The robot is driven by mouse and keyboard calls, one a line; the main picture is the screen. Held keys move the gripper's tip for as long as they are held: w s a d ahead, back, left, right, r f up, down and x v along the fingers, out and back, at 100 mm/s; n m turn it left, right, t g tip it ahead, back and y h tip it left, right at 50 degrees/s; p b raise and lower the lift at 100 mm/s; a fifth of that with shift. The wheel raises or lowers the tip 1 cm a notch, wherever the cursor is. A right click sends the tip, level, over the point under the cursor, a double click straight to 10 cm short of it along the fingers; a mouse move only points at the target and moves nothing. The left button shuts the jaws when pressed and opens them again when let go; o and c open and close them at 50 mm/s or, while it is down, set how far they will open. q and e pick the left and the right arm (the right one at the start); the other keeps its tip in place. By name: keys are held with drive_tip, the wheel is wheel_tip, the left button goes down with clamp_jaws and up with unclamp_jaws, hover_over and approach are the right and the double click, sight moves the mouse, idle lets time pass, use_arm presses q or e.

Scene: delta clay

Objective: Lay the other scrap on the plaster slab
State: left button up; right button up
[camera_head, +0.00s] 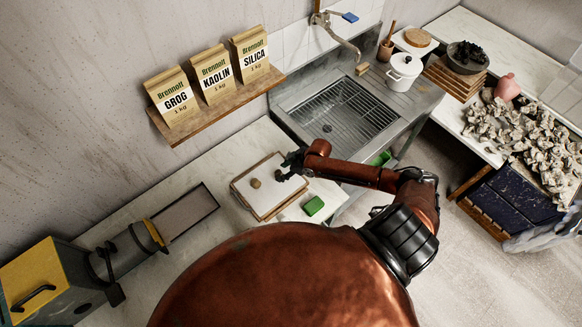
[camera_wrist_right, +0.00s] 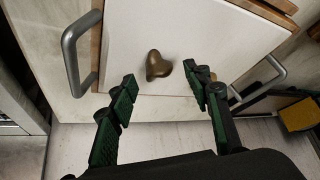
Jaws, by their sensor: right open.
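The plaster slab (camera_head: 249,196) is a white slab on a wooden board on the worktop, left of the sink. It also fills the upper middle of the right wrist view (camera_wrist_right: 208,30). A brownish clay scrap (camera_head: 255,183) lies on it; a lump-shaped scrap shows in the wrist view (camera_wrist_right: 157,66). My right gripper (camera_head: 289,169) is over the slab's right part, its fingers apart and empty around the near side of the scrap in the wrist view (camera_wrist_right: 162,90). Whether a second scrap lies by the right finger, I cannot tell. My left gripper is out of view.
A green block (camera_head: 313,205) lies right of the slab. A grey machine with a yellow top (camera_head: 35,280) stands at the left. The sink (camera_head: 345,110) is behind right. A shelf with paper bags (camera_head: 215,75) hangs above. Bare worktop (camera_head: 160,270) lies left of the slab.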

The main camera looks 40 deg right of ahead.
drive_tip(key=v, duration=0.9)
drive_tip(key=shift+r+b, duration=0.3)
drive_tip(key=shift+b, duration=0.05)
drive_tip(key=shift+d, duration=0.15)
